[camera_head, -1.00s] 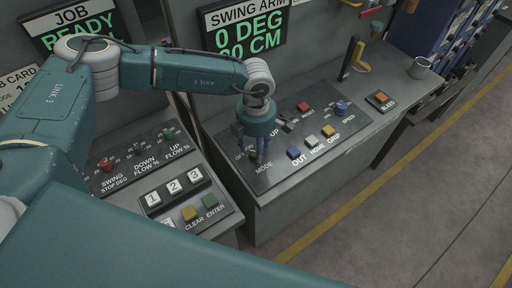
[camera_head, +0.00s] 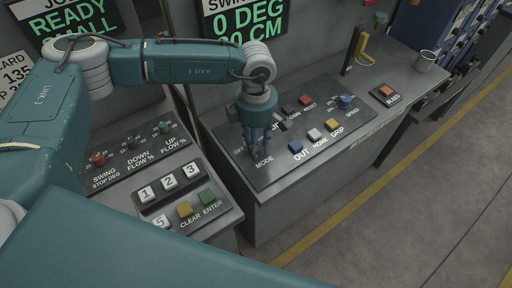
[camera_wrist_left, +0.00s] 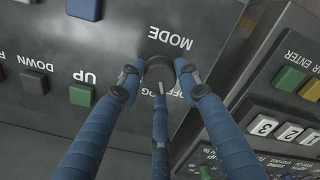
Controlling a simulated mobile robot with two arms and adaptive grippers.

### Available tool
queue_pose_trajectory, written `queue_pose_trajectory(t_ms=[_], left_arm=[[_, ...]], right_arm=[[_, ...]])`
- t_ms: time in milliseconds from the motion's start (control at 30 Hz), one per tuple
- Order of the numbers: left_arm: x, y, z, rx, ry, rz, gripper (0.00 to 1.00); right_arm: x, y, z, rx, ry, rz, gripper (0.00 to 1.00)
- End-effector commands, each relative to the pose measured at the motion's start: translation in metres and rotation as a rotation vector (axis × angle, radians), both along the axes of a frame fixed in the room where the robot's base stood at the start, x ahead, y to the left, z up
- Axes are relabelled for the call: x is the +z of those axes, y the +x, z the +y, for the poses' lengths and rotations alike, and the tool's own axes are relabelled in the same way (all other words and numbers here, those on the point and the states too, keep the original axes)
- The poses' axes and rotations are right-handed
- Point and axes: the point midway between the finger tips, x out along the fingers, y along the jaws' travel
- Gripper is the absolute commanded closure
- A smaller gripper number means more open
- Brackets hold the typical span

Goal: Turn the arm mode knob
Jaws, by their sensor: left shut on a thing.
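The arm mode knob (camera_wrist_left: 158,70) is a small dark round knob by the MODE label in the left wrist view. My left gripper (camera_wrist_left: 158,78) has its blue fingers closed around it, with fingertips touching its sides. In the head view my left gripper (camera_head: 257,150) points down onto the near left corner of the dark arm panel (camera_head: 285,172), just above the MODE label, and its fingers hide the knob there. The knob's pointer setting cannot be read. My right gripper is not in view.
The panel also carries a blue OUT button (camera_head: 295,146), a yellow GRIP button (camera_head: 331,125), a red RESET button (camera_head: 304,101) and a blue speed knob (camera_head: 345,101). A keypad (camera_head: 168,185) stands at the left.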

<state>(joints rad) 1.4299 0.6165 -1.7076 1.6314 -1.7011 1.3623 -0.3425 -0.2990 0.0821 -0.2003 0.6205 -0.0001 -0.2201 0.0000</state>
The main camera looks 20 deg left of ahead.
Motion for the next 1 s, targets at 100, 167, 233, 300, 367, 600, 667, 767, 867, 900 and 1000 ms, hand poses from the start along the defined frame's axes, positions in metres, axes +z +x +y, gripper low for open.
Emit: queue_pose_trajectory(t_ms=[100, 167, 233, 300, 367, 600, 667, 767, 867, 900, 1000], left_arm=[[-0.006, 0.002, 0.0, -0.097, -0.001, -0.005, 0.93], [-0.005, 0.002, 0.0, -0.147, -0.002, -0.006, 0.93], [-0.005, 0.002, 0.0, -0.202, -0.002, -0.006, 0.93], [-0.004, 0.002, 0.0, -0.252, -0.001, -0.005, 0.93], [-0.003, 0.002, 0.0, -0.291, -0.002, -0.006, 0.93], [-0.001, 0.002, 0.0, -0.407, 0.0, -0.006, 0.93], [0.0, 0.002, 0.0, -0.426, -0.001, -0.005, 0.93], [0.0, 0.002, 0.0, -0.446, -0.002, -0.005, 0.93], [0.001, 0.002, 0.0, -0.458, -0.002, -0.005, 0.93], [0.002, 0.002, 0.0, -0.46, -0.002, -0.005, 0.93], [0.002, 0.002, 0.0, -0.462, -0.002, -0.005, 0.93]], right_arm=[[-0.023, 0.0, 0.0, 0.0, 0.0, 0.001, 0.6], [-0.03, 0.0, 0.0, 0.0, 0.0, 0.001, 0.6], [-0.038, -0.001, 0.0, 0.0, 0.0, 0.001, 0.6], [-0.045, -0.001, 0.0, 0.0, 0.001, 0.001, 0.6], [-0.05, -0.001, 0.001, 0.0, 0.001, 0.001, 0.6], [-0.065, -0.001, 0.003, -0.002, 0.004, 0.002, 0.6], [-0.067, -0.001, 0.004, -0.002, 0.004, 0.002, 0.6], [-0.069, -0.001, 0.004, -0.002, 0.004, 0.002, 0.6], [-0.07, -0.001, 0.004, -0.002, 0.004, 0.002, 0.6], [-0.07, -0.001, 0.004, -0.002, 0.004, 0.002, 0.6], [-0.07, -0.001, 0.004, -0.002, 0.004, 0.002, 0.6]])
